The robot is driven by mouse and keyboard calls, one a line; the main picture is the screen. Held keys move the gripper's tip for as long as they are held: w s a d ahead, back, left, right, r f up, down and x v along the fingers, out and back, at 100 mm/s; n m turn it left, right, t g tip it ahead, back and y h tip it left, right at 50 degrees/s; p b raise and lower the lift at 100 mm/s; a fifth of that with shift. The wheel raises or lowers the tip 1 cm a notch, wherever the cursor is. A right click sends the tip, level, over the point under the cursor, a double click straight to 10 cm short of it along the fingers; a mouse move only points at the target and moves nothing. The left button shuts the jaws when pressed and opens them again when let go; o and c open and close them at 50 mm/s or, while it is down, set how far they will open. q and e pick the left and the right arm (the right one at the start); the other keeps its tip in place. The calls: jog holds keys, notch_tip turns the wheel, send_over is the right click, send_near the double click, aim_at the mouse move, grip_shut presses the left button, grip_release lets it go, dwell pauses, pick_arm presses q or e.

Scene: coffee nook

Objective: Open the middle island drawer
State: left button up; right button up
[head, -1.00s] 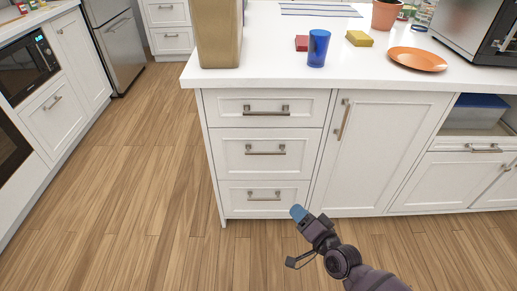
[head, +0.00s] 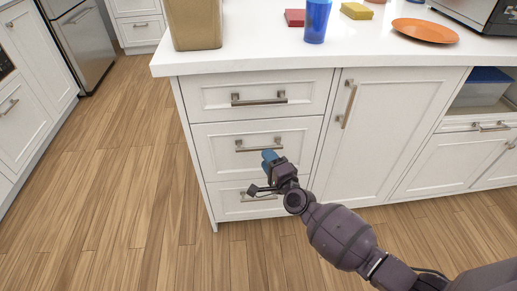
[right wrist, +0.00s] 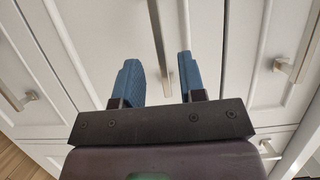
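The middle island drawer (head: 222,153) is a white panel, shut, with a metal bar handle (head: 258,145). My right gripper (head: 270,157) is just in front of this drawer, near the handle's lower right side in the head view. In the right wrist view its two blue fingers (right wrist: 159,75) are apart. A bar handle (right wrist: 160,40) runs between them in the picture, apparently the middle drawer's; I cannot tell whether they touch it. My left gripper is not in view.
The top drawer (head: 215,94) and bottom drawer (head: 222,195) are shut. A cabinet door with a vertical handle (head: 348,104) is to the right. The white countertop (head: 240,58) overhangs the drawers. The wood floor (head: 120,180) to the left is clear.

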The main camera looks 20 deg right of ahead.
aim_at(260, 150)
jog(key=shift+w+a+b, duration=0.2)
jog(key=shift+w+b, duration=0.05)
jog(key=shift+w, duration=1.2)
jog(key=shift+w+a+b, duration=0.15)
jog(key=shift+w+b, duration=0.1)
jog(key=shift+w, duration=1.15)
grip_shut()
